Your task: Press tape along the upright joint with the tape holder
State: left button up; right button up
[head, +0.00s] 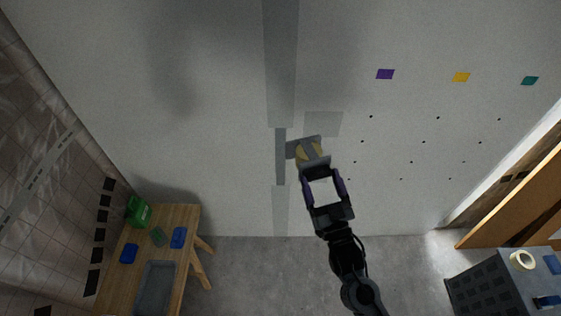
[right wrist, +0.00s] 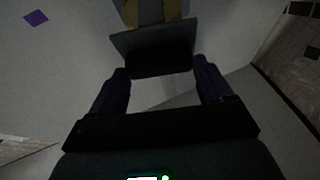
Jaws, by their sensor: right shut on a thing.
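The upright joint is a grey vertical band (head: 281,65) on the pale wall. It is wide in its upper part, narrower and darker in a middle stretch (head: 280,165), and paler below (head: 280,208). My right gripper (head: 319,175) is shut on the tape holder (head: 292,148), a grey plate with a yellowish tape roll (head: 309,153). The holder's left edge lies close to the dark stretch; I cannot tell whether it touches the wall. In the right wrist view the holder (right wrist: 155,45) sits between the purple fingers. My left gripper is not in view.
A pale grey patch (head: 324,122) is on the wall above the holder. Coloured squares, such as a purple one (head: 385,74), and dark dots are at right. A wooden table (head: 185,221) stands lower left, a dark cabinet (head: 490,287) lower right. Floor between is clear.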

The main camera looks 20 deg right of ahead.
notch_tip(320, 180, down, 44)
jog(key=w+b, duration=0.1)
jog(key=b, duration=3)
jog(key=shift+w+d+r+b, duration=0.15)
jog(key=shift+d+r+b, duration=0.05)
jog(key=shift+b, duration=0.1)
dwell(0.4)
